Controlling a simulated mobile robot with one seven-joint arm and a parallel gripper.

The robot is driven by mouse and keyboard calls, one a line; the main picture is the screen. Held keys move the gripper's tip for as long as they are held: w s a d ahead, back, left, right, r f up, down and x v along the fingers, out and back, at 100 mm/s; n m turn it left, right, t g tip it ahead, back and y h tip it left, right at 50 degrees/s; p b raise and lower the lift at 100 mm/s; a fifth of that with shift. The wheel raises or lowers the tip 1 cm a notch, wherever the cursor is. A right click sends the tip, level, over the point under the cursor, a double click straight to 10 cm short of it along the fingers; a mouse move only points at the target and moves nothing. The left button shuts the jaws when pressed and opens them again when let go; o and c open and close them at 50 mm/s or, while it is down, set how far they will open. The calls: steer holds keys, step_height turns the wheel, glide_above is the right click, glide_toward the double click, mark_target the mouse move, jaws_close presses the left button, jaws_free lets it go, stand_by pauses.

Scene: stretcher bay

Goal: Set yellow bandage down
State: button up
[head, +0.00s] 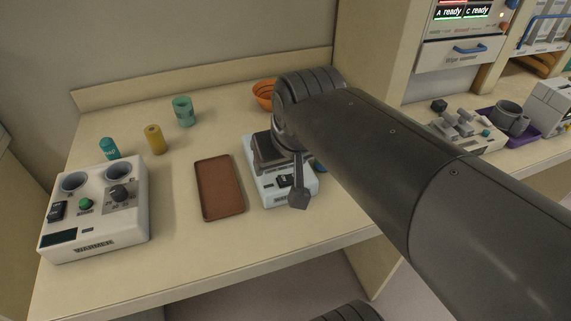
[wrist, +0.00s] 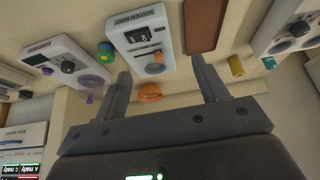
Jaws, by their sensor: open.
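The yellow bandage (head: 154,139) is a small upright roll on the counter, left of the brown tray and right of a teal bottle. It also shows in the wrist view (wrist: 236,66), right of my gripper's fingers and apart from them. My gripper (wrist: 162,72) is open, with nothing between its fingers. In the head view my gripper (head: 298,192) is over the white device right of the tray, and the arm partly hides it. The brown tray (head: 218,188) is empty in the head view.
A white console (head: 98,208) stands at the left, with a teal bottle (head: 109,148) behind it. A green cup (head: 184,111) and an orange bowl (head: 264,95) stand at the back. The white device (head: 272,185) lies under my gripper. Counter between console and tray is clear.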

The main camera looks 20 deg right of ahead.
steer(key=s+f, duration=0.2)
steer(key=s, duration=0.1)
steer(key=s+d, duration=0.1)
steer(key=shift+s+d+f, duration=0.1)
steer(key=shift+s+f, duration=0.3)
